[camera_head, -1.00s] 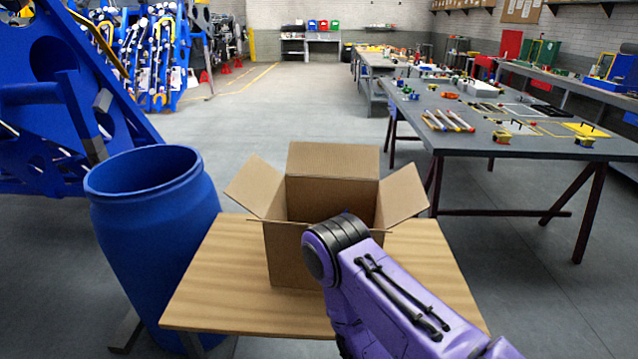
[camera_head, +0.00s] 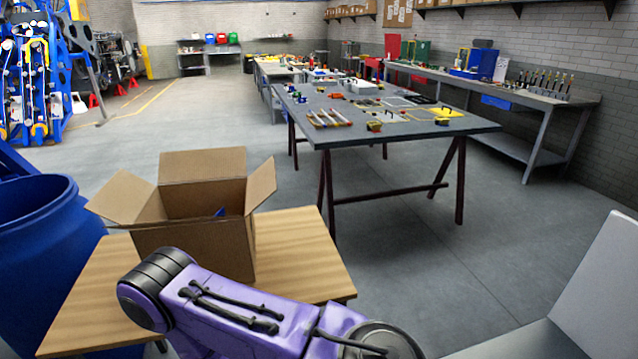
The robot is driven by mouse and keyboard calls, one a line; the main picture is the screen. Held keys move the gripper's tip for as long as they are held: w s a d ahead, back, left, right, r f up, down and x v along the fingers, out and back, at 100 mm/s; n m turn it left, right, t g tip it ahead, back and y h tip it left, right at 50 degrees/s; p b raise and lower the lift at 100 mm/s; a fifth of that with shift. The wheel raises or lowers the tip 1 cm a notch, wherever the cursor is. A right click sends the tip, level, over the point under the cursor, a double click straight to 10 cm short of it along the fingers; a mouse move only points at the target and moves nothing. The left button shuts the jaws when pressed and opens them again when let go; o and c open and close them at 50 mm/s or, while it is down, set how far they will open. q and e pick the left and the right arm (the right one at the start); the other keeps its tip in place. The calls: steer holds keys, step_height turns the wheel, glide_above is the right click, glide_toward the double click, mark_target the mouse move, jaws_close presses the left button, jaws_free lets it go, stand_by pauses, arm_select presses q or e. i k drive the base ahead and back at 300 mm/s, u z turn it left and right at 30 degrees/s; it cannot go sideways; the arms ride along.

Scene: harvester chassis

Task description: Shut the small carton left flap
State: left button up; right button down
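The small brown carton (camera_head: 195,241) stands open on a small wooden table at the left. Its left flap (camera_head: 122,196) stands open and slants outward to the left. Its right flap (camera_head: 261,186) leans outward to the right, and its back flap (camera_head: 203,164) stands up. A small blue thing (camera_head: 220,212) shows inside the carton; I cannot tell what it is. My purple right arm crosses in front of the carton and table from the lower right. Neither of my grippers shows in the view.
The wooden table (camera_head: 290,262) has bare top to the right of the carton. A blue barrel (camera_head: 45,255) stands close at its left. A long grey worktable (camera_head: 400,135) with parts stands behind to the right. A pale grey panel (camera_head: 598,285) is at the lower right.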

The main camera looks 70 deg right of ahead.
mark_target(261, 185)
steer(key=k, duration=0.25)
steer(key=z, duration=1.15)
